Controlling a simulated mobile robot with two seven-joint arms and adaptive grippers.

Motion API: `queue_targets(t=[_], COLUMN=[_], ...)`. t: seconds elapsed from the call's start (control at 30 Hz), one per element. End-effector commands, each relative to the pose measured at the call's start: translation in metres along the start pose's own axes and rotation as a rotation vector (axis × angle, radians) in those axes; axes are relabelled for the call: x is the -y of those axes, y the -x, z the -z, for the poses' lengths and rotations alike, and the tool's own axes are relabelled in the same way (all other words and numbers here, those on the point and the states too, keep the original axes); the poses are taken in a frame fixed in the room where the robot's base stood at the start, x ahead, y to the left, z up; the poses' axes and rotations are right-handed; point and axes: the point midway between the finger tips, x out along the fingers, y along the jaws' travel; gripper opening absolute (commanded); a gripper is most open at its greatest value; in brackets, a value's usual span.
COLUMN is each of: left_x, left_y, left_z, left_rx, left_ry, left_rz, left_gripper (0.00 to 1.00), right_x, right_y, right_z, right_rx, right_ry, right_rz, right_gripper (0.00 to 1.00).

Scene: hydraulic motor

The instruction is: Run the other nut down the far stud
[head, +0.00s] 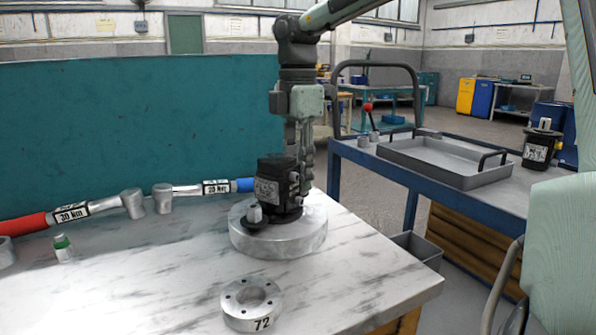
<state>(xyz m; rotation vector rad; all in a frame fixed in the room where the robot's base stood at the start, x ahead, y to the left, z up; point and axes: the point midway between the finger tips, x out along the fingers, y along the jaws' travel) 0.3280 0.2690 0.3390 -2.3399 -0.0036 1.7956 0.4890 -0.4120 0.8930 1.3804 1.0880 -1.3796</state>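A black hydraulic motor (268,186) with a white label stands upright on a round metal fixture (300,238) on the bench. A small pale grey piece (254,214), possibly a nut, sits on the near ear of the motor's flange. My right gripper (305,172) points down from above, just behind and to the right of the motor body. Its fingertips are partly hidden by the motor, so I cannot tell whether it is open, shut or holding a nut. The far stud and any nut there are hidden. My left gripper is not in view.
A red-handled wrench (72,211) and a blue-handled wrench (205,189) lie at the back left, near a green-capped bottle (64,247). A ring marked 72 (251,304) lies in front. A blue cart (395,170) at right carries a tray (445,176) and another motor (540,148).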

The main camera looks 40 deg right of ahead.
Motion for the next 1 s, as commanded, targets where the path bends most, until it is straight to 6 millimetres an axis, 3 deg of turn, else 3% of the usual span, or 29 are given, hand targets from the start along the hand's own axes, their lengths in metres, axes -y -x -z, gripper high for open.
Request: queue_targets(t=[0.17,0.4,0.57,1.0], left_x=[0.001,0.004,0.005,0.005], left_y=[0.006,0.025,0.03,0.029], left_z=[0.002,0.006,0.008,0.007], left_rx=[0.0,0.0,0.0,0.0], left_ry=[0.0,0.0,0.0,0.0], left_rz=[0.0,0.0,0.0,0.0], left_gripper=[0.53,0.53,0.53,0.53], right_x=[0.0,0.0,0.0,0.0], right_y=[0.002,0.003,0.001,-0.001], right_z=[0.0,0.001,0.001,0.0], right_rx=[-0.002,-0.005,-0.003,0.0], right_ry=[0.102,0.609,0.851,0.904], right_rz=[0.001,0.001,-0.001,0.0], right_gripper=[0.29,0.29,0.29,0.29])
